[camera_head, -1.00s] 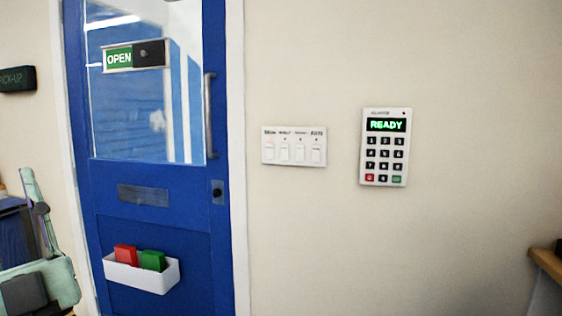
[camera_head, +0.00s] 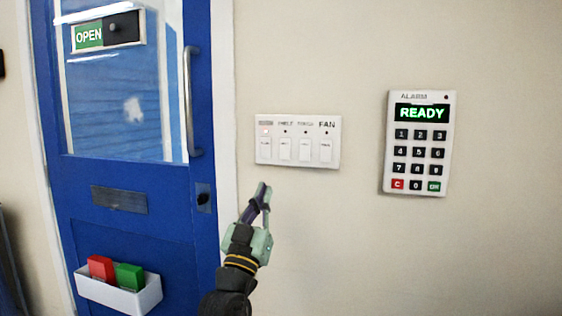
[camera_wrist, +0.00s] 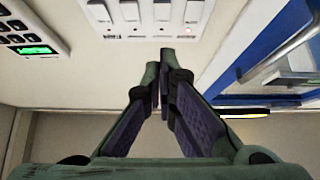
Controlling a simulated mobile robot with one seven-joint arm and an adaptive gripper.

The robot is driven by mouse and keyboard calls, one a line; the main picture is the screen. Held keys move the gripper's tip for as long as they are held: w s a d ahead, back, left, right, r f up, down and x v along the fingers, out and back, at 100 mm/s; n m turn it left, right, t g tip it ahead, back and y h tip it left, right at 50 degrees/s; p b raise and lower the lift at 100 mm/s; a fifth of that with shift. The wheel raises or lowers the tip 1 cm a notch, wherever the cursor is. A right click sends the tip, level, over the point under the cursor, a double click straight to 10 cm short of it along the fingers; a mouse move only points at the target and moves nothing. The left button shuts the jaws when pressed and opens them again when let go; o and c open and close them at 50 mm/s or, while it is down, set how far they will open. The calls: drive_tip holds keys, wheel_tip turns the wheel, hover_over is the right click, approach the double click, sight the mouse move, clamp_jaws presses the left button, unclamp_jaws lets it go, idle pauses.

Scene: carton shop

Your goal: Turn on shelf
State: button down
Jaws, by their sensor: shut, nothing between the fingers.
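A white switch panel (camera_head: 298,161) is on the wall right of the blue door, with several rocker switches in a row. The second switch from the left (camera_head: 285,149) has a label that seems to read SHELF, and its small indicator looks dark. The leftmost switch has a lit reddish indicator. My gripper (camera_head: 263,189) is shut and empty, below the panel's left part and apart from it in the picture. In the wrist view the scene appears inverted; the shut fingertips (camera_wrist: 160,56) point toward the panel (camera_wrist: 148,34) at the top edge, where the switches are partly cut off.
A white alarm keypad (camera_head: 418,143) reading READY hangs to the right of the panel. The blue door (camera_head: 180,250) at left has a long handle (camera_head: 190,100), an OPEN sign (camera_head: 89,37) and a white bin (camera_head: 118,294) with red and green items. Wall between panel and keypad is bare.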

drive_tip(key=shift+s+r, duration=0.1)
drive_tip(key=p, duration=0.4)
approach(286, 146)
wheel_tip(286, 146, up, 4)
drive_tip(key=w, duration=0.1)
drive_tip(key=w+p, duration=0.1)
drive_tip(key=w+d, duration=0.1)
drive_tip(key=shift+w+f, duration=0.2)
drive_tip(key=shift+f, duration=0.2)
drive_tip(key=shift+f, duration=0.15)
